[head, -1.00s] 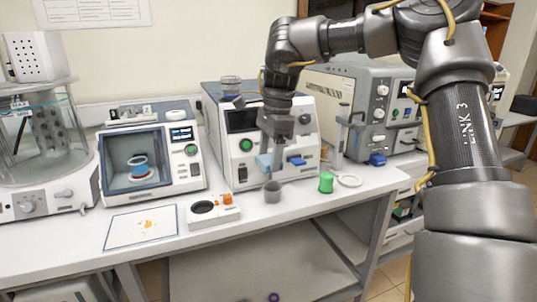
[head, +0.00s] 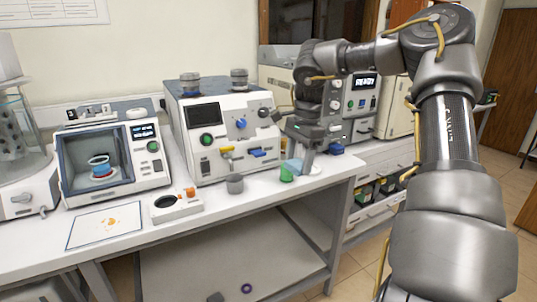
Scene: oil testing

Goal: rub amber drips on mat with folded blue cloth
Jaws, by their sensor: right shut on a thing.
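The white mat (head: 90,239) lies flat at the front left of the bench. Small amber drips (head: 108,222) show near its middle. My right gripper (head: 300,168) is far to the right of the mat, by the right end of the bench. It is shut on the light blue folded cloth (head: 292,166), which hangs at its fingertips just above or behind a green cup. The fingers partly hide the cloth, and I cannot tell whether it touches the cup. My left gripper is not in view.
The green cup (head: 287,174) and a grey cup (head: 235,184) stand on the bench between gripper and mat. A white unit (head: 176,206) with a dark round well sits right of the mat. Instruments, including a white box (head: 208,141), line the back.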

